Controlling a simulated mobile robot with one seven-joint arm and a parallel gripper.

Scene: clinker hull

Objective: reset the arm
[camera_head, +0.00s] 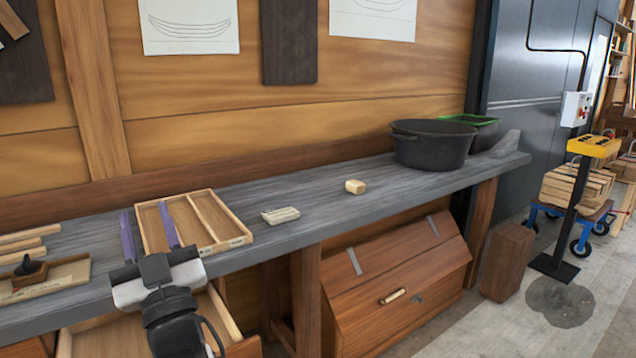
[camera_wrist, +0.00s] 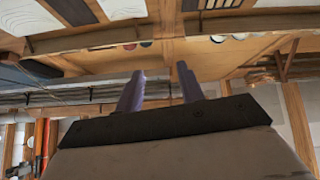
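My gripper (camera_head: 149,230) is in front of the grey workbench (camera_head: 330,213), at the left of the head view. Its two purple fingers point up and stand apart, with nothing between them. The fingers overlap the wooden divided tray (camera_head: 236,225) in the picture; I cannot tell how far apart they are in depth. In the wrist view the open fingers (camera_wrist: 160,88) also show empty, with the wooden wall beyond.
A pale block (camera_head: 281,215) and a small tan block (camera_head: 355,186) lie on the bench. A black tub (camera_head: 432,150) stands at its right end. An open drawer (camera_head: 112,338) is below my gripper. A wooden chest (camera_head: 395,285) stands under the bench.

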